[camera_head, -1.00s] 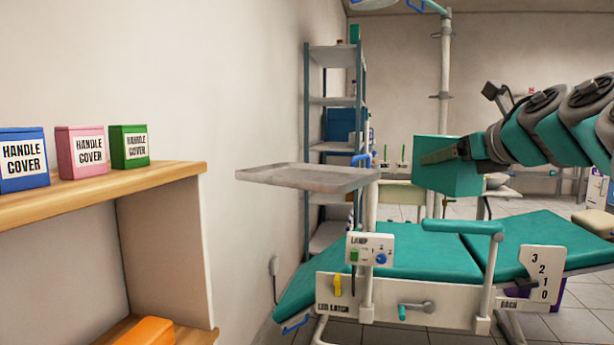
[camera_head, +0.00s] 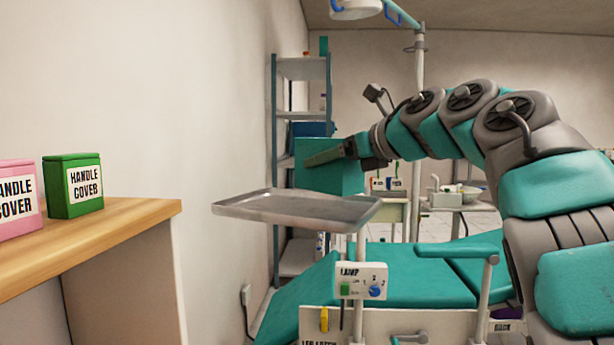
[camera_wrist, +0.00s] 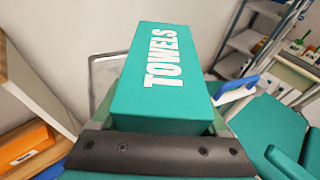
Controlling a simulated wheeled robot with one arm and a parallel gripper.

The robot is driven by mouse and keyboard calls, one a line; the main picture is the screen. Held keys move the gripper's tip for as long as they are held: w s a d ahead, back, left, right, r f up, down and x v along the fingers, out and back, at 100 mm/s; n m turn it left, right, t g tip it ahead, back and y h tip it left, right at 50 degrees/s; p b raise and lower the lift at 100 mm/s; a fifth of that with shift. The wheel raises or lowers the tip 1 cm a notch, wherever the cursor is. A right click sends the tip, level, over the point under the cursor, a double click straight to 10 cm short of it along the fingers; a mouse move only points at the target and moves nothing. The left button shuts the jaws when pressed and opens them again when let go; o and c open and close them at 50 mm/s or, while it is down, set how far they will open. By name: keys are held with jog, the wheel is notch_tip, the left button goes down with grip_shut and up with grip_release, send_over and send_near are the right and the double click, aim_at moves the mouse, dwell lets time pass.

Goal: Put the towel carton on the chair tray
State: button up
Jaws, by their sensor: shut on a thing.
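The teal towel carton (camera_head: 335,178) is held in my gripper (camera_head: 325,156), which is shut on it. In the wrist view the carton (camera_wrist: 163,75) shows its white TOWELS label and fills the middle of the picture. The chair tray (camera_head: 298,209) is a flat grey metal tray with a raised rim, on a post beside the dental chair. In the head view the carton appears above and behind the tray's right part; I cannot tell whether it is right over it. In the wrist view the tray (camera_wrist: 97,62) shows only in part, left of and behind the carton.
A wooden shelf unit (camera_head: 120,232) on the left bears a green handle cover box (camera_head: 73,186) and a pink one (camera_head: 17,198). The teal dental chair (camera_head: 400,286) with a lamp control box (camera_head: 361,281) stands below the tray. A metal rack (camera_head: 300,68) stands behind.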

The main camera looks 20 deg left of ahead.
jog(key=w+a+p, duration=0.1)
jog(key=w+a, duration=0.3)
jog(key=w+a+p, duration=0.1)
jog(key=w+a, duration=0.1)
jog(key=shift+a+f+p, duration=0.1)
jog(key=shift+f+p, duration=0.25)
jog(key=shift+f+b, duration=0.8)
jog(key=shift+f, duration=1)
jog(key=shift+f+b, duration=0.15)
jog(key=shift+b, duration=0.15)
jog(key=o, duration=1.4)
jog(key=shift+o, duration=0.2)
